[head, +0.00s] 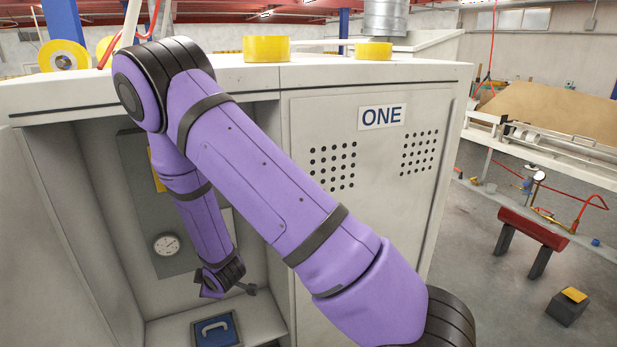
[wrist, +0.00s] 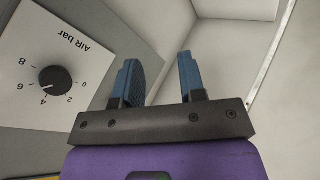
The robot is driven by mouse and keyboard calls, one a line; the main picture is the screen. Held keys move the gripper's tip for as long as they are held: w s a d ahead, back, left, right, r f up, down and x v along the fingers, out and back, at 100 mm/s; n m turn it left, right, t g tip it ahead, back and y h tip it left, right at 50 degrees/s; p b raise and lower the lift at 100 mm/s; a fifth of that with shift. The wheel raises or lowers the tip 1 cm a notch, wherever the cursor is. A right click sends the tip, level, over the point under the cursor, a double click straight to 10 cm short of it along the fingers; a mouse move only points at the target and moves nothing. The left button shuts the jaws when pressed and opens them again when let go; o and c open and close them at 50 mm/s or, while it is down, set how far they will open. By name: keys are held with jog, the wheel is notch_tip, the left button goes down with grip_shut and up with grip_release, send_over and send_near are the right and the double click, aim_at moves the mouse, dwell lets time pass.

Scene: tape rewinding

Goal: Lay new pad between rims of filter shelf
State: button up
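My gripper (head: 246,288) is inside the open left bay of the cabinet, low down, at the end of my purple arm. In the wrist view, the two blue fingers of my gripper (wrist: 157,72) stand apart with nothing between them. A blue square piece with a pale handle-like loop and a dark border (head: 217,330) lies at the bottom of the bay, below my gripper and apart from it. I cannot tell whether it is the pad or part of the filter shelf. No rims can be made out clearly.
The cabinet (head: 375,210) has a closed door marked ONE on the right. A round gauge (head: 166,244) sits on the bay's back panel. An AIR bar dial (wrist: 52,80) is close to my gripper. Yellow tape rolls (head: 266,49) stand on top.

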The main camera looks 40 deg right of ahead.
jog(key=s+d+r+m+g, duration=0.1)
jog(key=s+r+m, duration=0.15)
jog(key=r, duration=0.65)
jog(key=s+d+r+m, duration=0.1)
jog(key=s+r+m, duration=0.15)
jog(key=r, duration=0.75)
jog(key=s+d+r+m+g, duration=0.15)
jog(key=s+r, duration=0.25)
jog(key=r, duration=0.5)
jog(key=s+d+r+m, duration=0.1)
jog(key=s+r, duration=0.5)
jog(key=s, duration=0.6)
jog(key=s+d+r+m, duration=0.2)
jog(key=s+r, duration=0.5)
jog(key=s, duration=0.5)
jog(key=shift+m+g, duration=0.45)
jog(key=shift+m, duration=0.2)
jog(key=shift+w, duration=0.1)
